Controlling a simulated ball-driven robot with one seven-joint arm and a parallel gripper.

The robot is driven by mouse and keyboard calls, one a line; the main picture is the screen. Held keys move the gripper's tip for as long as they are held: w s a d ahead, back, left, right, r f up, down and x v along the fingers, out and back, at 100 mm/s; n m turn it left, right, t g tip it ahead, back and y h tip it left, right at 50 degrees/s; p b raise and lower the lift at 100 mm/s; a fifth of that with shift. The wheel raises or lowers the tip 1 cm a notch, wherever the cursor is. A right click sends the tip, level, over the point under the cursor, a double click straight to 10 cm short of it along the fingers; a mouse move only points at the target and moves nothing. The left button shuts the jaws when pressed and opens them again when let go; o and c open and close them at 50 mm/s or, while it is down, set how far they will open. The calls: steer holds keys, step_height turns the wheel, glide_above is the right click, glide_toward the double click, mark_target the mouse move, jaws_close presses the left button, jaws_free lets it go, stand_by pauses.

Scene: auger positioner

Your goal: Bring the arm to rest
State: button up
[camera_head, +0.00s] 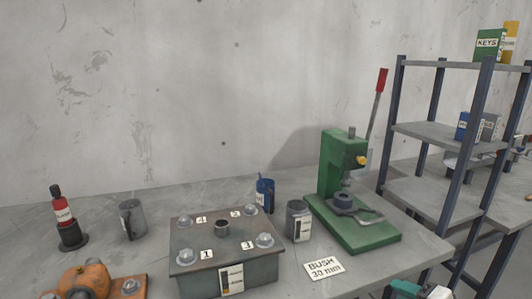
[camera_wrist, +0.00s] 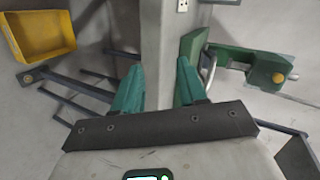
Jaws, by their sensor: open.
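My gripper (camera_wrist: 160,66) shows in the wrist view with its two teal fingers spread apart. Nothing is held between them; a pale grey surface shows behind the gap. In the head view, a teal and white part of my arm (camera_head: 404,289) shows at the bottom edge, right of the middle, in front of the bench. The rest of the arm is out of that view.
On the bench stand a grey block with numbered bolts (camera_head: 228,267), a green press (camera_head: 352,228) with a red-tipped lever, cups and a dark bottle (camera_head: 67,228). A shelf rack (camera_head: 440,135) stands right. The wrist view shows a yellow bin (camera_wrist: 40,35).

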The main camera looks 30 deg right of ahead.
steer(key=s+a+f+n+g+y, duration=0.25)
steer(key=a+f+n, duration=0.3)
steer(key=a, duration=0.35)
steer(key=s+a+f+n+g+y, duration=0.1)
steer(key=a+f+n+g, duration=0.4)
steer(key=a, duration=0.4)
steer(key=s+a+f+n+g+h, duration=0.2)
steer(key=s+a+f+n+g, duration=0.2)
steer(key=s, duration=0.6)
steer(key=a+n, duration=0.2)
steer(key=a, duration=0.1)
steer(key=shift+s+a, duration=0.25)
steer(key=shift+s, duration=0.05)
steer(key=shift+g+h, duration=0.25)
